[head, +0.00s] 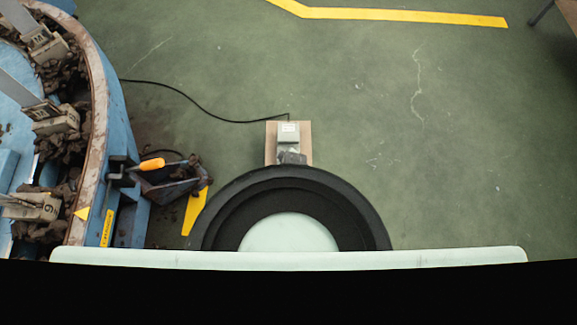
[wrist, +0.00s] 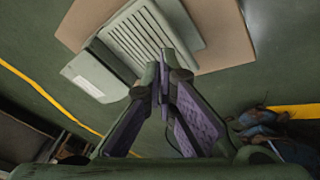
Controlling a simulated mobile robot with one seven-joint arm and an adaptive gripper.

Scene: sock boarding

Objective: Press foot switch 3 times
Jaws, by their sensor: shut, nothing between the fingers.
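The foot switch (head: 288,131) is a small grey box with a pale label, set on a brown board (head: 270,143) on the floor in the head view. A dark grey shape covers its near end there, and I cannot tell which part it is. In the wrist view, the foot switch shows a grey ribbed pedal (wrist: 140,36) beside its labelled housing (wrist: 95,72). The brown board (wrist: 225,38) lies under it. My gripper (wrist: 162,84) is shut and empty, its fingertips overlapping the pedal's near edge in the picture. I cannot tell whether they touch it.
A black cable (head: 205,112) runs from the foot switch to the left. A blue curved machine (head: 115,120) fills the left side. A dark container with an orange handle (head: 151,164) stands beside it. The green floor to the right is clear, with a yellow line (head: 400,15) far back.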

